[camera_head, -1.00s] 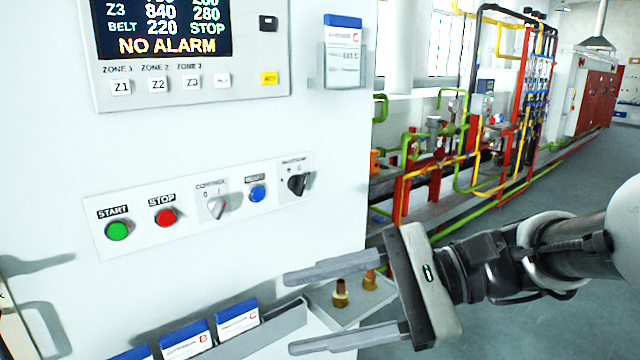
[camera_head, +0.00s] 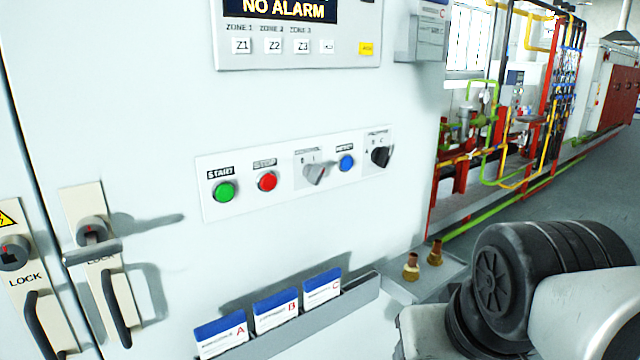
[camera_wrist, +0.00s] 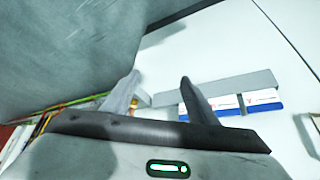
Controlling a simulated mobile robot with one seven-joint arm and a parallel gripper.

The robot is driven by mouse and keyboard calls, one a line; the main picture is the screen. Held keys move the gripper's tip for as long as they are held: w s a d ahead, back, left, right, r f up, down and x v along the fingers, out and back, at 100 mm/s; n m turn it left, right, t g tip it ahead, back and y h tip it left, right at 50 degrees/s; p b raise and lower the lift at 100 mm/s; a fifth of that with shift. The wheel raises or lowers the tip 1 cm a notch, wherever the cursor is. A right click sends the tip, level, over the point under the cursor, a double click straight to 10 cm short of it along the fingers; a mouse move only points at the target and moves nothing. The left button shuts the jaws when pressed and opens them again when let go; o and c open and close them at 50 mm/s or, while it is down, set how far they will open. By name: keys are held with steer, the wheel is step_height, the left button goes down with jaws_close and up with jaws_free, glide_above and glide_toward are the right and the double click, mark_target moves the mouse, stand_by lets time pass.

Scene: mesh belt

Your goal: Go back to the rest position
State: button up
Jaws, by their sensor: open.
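My gripper (camera_wrist: 158,92) shows in the wrist view with its two fingers apart and nothing between them. Behind the fingertips in that view lies the card rack with blue and white cards, apart from the gripper as far as I can tell. In the head view my arm (camera_head: 545,275) is folded at the lower right, in front of the floor and the cabinet's right corner. The fingers do not show in the head view.
The white cabinet (camera_head: 130,140) fills the left and middle, with a button panel (camera_head: 290,205), a display unit (camera_head: 295,55) and lock handles (camera_head: 92,235). The card rack (camera_head: 330,312) juts out low. Brass fittings (camera_head: 411,268) stand beside it. Grey floor is open at right.

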step_height(320, 180, up, 17)
steer(key=p, duration=1.4)
steer(key=shift+d+p, duration=0.2)
steer(key=shift+p, duration=0.1)
steer(key=shift+c, duration=0.4)
